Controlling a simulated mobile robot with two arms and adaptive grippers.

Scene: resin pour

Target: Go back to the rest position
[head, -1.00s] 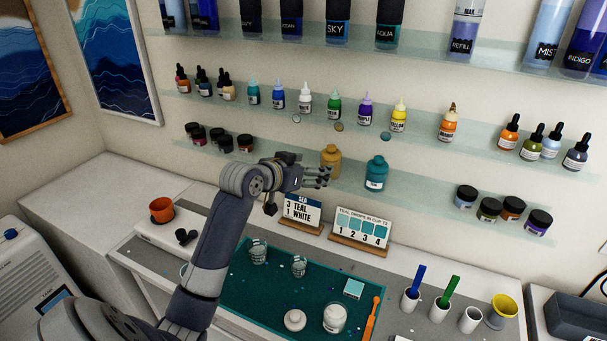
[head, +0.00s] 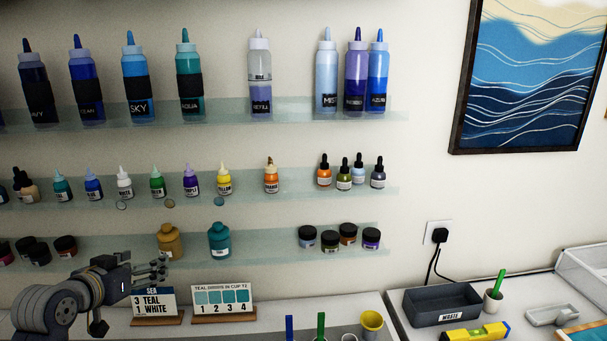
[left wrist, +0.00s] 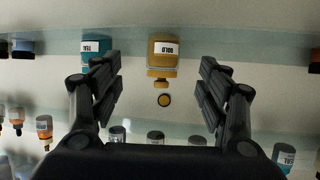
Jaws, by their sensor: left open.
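My left gripper (head: 158,268) is open and empty at the lower left of the head view, in front of the lower shelf. In the left wrist view its two fingers (left wrist: 162,90) stand wide apart. The gold bottle (head: 171,241) and a teal bottle (head: 219,239) stand on the lower shelf in the head view. A "3 TEAL 1 WHITE" card (head: 155,302) and a "TEAL DROPS IN CUP T2" card (head: 222,299) stand below. My right gripper is not in view.
Shelves (head: 330,250) with bottles and jars line the wall. A dark waste bin (head: 442,304), a yellow level (head: 475,332) and a cup with a green stick (head: 494,300) are on the right counter. A yellow cup (head: 371,325) is at the bottom. The air right of my arm is free.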

